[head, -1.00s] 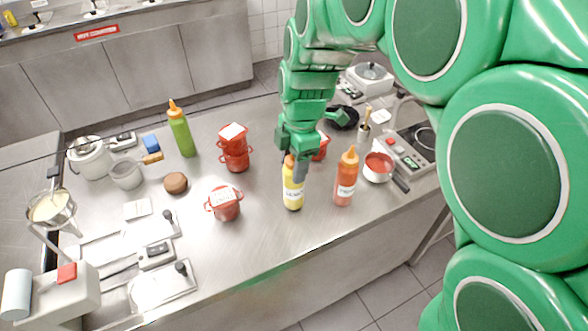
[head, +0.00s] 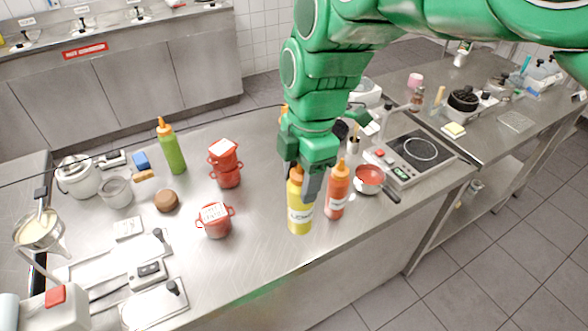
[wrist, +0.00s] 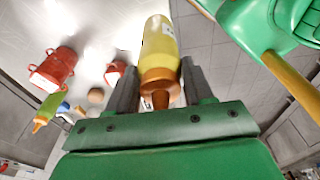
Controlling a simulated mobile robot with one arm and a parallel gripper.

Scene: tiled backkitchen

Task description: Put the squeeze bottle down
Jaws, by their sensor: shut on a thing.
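The yellow squeeze bottle (head: 300,214) with a white label and orange cap is upright near the front edge of the steel table (head: 262,245). My gripper (head: 302,183) comes down from above and is shut on its upper part. In the wrist view the yellow bottle (wrist: 160,42) sits between the two fingers of my gripper (wrist: 158,82), its orange nozzle towards the palm. Its base looks slightly off the tabletop, but I cannot tell for sure. An orange-red squeeze bottle (head: 337,192) stands close on its right. A green squeeze bottle (head: 173,153) stands further back left.
A red lidded pot (head: 215,222) stands left of my gripper, with stacked red pots (head: 226,173) behind it. A small red pan (head: 368,178) and a hot plate (head: 408,158) are at the right. Bare tabletop lies between the red pot and the yellow bottle.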

